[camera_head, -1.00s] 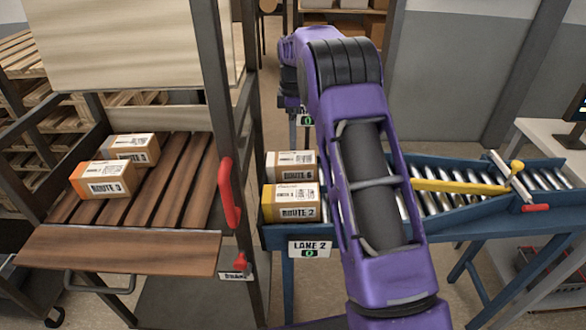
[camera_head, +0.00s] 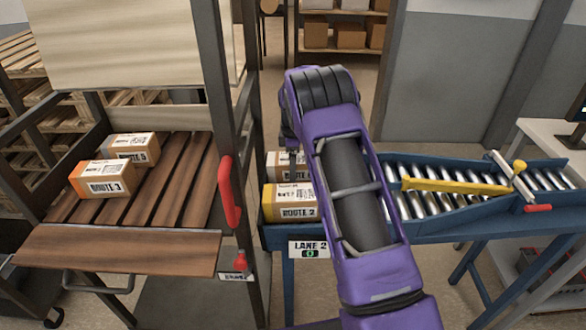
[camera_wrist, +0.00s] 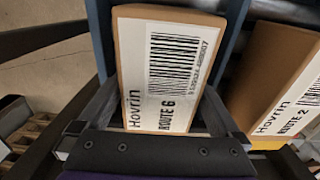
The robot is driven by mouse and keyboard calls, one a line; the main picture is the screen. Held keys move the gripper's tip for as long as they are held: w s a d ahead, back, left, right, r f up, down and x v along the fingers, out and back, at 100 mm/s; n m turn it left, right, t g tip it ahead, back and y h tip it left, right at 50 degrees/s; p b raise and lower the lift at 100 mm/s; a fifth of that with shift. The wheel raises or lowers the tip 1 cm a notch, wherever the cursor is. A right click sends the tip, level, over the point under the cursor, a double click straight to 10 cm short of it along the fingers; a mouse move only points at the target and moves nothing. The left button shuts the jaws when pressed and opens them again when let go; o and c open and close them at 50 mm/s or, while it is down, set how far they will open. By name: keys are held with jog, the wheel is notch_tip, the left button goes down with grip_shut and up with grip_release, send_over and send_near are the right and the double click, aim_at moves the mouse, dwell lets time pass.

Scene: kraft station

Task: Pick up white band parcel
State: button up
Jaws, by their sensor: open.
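The parcel with a pale whitish end band (camera_head: 277,167) lies at the back of the left end of the lane 2 conveyor, partly hidden by my arm. In the wrist view a brown parcel with a white ROUTE 6 label (camera_wrist: 170,65) appears to be this one; its band does not show there. My gripper (camera_wrist: 160,92) is open above it, with one finger on each side of its near end. I cannot tell if the fingers touch it. In the head view my gripper is mostly hidden behind my purple arm.
A yellow-banded ROUTE 2 parcel (camera_head: 291,203) sits just in front; it also shows at right in the wrist view (camera_wrist: 280,75). A yellow diverter bar (camera_head: 455,187) crosses the conveyor rollers. A rack at left with a red handle (camera_head: 228,192) holds an orange-banded parcel (camera_head: 104,180) and another parcel (camera_head: 132,147).

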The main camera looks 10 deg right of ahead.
jog(key=shift+r, duration=0.15)
jog(key=c, duration=1.5)
